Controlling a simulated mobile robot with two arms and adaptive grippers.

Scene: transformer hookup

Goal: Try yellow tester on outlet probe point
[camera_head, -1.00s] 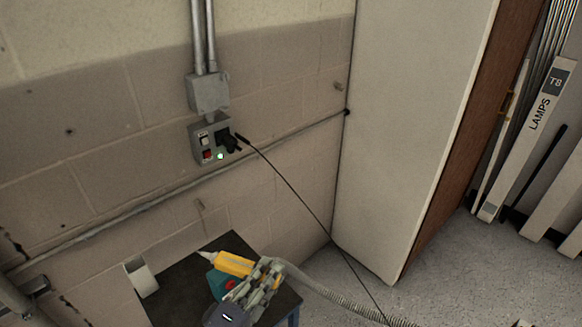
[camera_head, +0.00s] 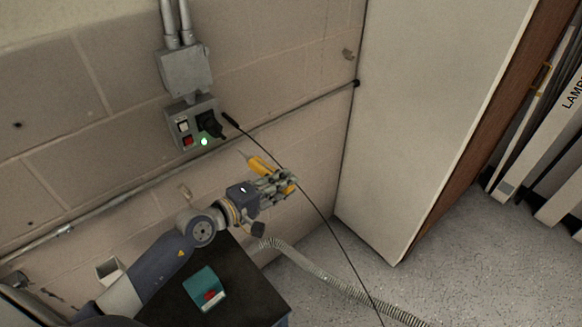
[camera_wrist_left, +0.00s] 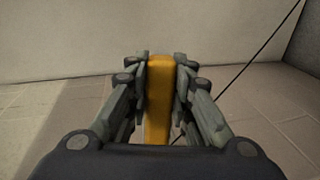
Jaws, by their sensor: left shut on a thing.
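The yellow tester (camera_head: 262,167) is in my left gripper (camera_head: 275,180), with its pale tip pointing up and left toward the wall. In the left wrist view the tester (camera_wrist_left: 160,95) stands between the two fingers of the left gripper (camera_wrist_left: 161,75), which are shut on it. The outlet box (camera_head: 194,126) is on the wall, above and left of the tester tip, with a gap between them. It has a white and a red switch, a lit green lamp and a black plug (camera_head: 212,126). I cannot make out the probe point itself. My right gripper is not in view.
A dark table (camera_head: 250,290) below holds a teal box with a red part (camera_head: 206,288). A ribbed grey hose (camera_head: 330,278) crosses the floor. A tall pale cabinet (camera_head: 420,120) stands at right.

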